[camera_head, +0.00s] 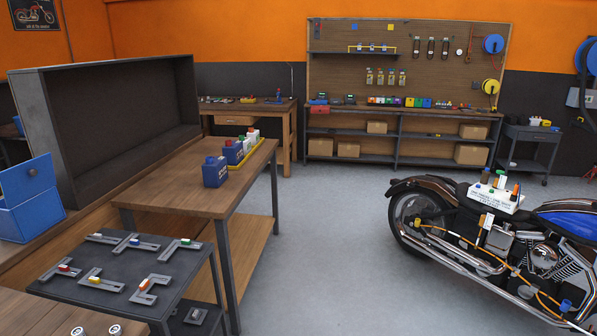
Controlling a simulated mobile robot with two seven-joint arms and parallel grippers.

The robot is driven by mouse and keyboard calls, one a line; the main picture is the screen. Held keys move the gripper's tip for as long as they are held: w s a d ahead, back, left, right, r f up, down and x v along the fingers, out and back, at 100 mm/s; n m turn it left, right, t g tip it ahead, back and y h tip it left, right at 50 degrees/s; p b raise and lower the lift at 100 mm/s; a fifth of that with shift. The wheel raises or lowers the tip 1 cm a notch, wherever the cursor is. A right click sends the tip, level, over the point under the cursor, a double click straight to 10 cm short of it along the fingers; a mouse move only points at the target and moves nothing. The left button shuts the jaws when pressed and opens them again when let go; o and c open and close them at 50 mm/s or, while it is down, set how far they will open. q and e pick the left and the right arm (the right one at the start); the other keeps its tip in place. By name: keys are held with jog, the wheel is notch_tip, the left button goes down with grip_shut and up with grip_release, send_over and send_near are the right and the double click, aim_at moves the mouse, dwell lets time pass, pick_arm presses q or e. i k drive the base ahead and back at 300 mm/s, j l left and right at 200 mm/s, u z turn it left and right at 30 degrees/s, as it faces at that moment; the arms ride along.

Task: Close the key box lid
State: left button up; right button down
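A blue box (36,217) stands at the left edge of the head view and may be the key box, though no label is readable to confirm it. A blue panel (28,181) with a small knob stands raised above the box, and looks like its lid standing open. The inside of the box is mostly hidden, and its left side is cut off by the picture edge. Neither of my grippers is in view.
A large dark grey open-fronted case (110,120) stands behind the blue box. A wooden table (190,195) holds blue and white containers. A dark stand (120,272) carries several metal brackets. A motorcycle (500,240) stands at the right. The middle floor is clear.

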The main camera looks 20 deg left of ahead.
aim_at(20, 183)
jog(key=i+u, duration=0.2)
jog(key=i, duration=0.6)
jog(key=i+l+u, duration=0.25)
jog(key=i, duration=0.5)
jog(key=i+u, duration=0.3)
jog(key=u, duration=0.15)
jog(key=i+l+u, duration=0.1)
jog(key=i+u, duration=0.15)
jog(key=u, duration=0.2)
jog(key=i+l+u, duration=0.2)
jog(key=u, duration=0.25)
jog(key=i+u, duration=0.15)
jog(key=u, duration=0.25)
jog(key=i+l+u, duration=0.1)
jog(key=u, duration=0.25)
jog(key=l+u, duration=0.2)
jog(key=u, duration=0.2)
jog(key=i+l+u, duration=0.15)
jog(key=u, duration=0.25)
